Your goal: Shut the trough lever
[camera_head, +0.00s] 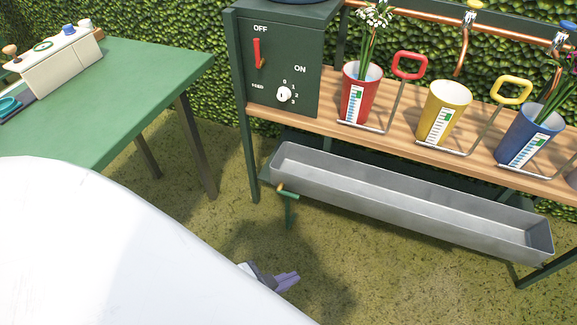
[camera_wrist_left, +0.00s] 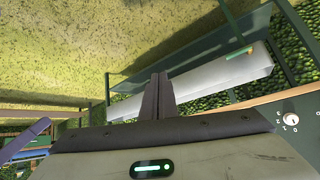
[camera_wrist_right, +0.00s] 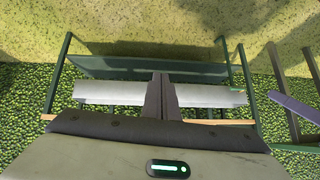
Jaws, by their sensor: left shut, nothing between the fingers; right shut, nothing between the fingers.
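The long grey metal trough (camera_head: 410,200) hangs low under the wooden shelf. The trough lever (camera_head: 288,193), a green handle with an orange-brown tip, is at its left front end; a green part hangs below it. The lever also shows in the left wrist view (camera_wrist_left: 240,53), beside the trough (camera_wrist_left: 205,82). My left gripper (camera_head: 289,279) is shut and empty, below the lever in the picture and apart from it; its fingers (camera_wrist_left: 157,96) also show in its wrist view. My right gripper (camera_wrist_right: 160,96) is shut and empty, seen only in its own wrist view, with the trough (camera_wrist_right: 110,93) beyond it.
A dark green control box (camera_head: 290,60) with a red switch and a white dial stands above the trough's left end. Red (camera_head: 358,95), yellow (camera_head: 445,112) and blue (camera_head: 528,135) buckets stand on the shelf. A green table (camera_head: 130,80) is at left. Open grass lies before the trough.

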